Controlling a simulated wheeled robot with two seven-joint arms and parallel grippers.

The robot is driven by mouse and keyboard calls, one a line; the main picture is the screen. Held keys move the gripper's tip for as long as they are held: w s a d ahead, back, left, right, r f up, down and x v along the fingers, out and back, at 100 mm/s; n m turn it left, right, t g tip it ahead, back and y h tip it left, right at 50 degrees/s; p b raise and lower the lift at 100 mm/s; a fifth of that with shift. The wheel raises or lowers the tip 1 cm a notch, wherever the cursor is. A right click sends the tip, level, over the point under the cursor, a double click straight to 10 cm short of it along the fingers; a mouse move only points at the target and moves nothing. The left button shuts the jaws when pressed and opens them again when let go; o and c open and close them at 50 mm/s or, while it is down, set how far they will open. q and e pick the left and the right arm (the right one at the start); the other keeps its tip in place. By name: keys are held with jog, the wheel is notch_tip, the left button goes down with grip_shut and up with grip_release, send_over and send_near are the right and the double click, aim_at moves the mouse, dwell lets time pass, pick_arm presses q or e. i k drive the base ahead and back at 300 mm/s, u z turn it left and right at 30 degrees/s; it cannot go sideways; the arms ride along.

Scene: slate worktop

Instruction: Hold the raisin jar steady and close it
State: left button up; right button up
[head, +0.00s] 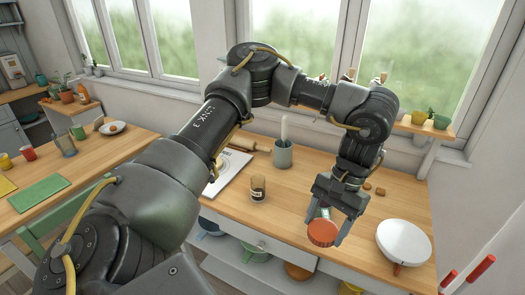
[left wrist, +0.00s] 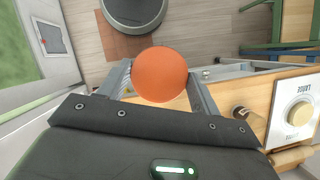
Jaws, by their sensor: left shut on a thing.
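The raisin jar (head: 258,188) is a small clear jar with dark contents and a pale label. It stands upright on the wooden worktop, and its top appears uncovered. My left gripper (head: 333,228) is shut on a round orange-red lid (head: 323,232), to the right of the jar and apart from it, near the worktop's front edge. In the left wrist view the lid (left wrist: 160,74) sits between the two fingers as an orange disc. A brown, jar-like thing (left wrist: 243,115) shows there at the right. My right gripper is in neither view.
The worktop between jar and gripper is clear.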

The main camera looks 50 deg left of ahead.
aim_at(258, 182)
jog(key=z, duration=1.4)
jog(key=k, duration=0.4)
jog(key=u, duration=2.7)
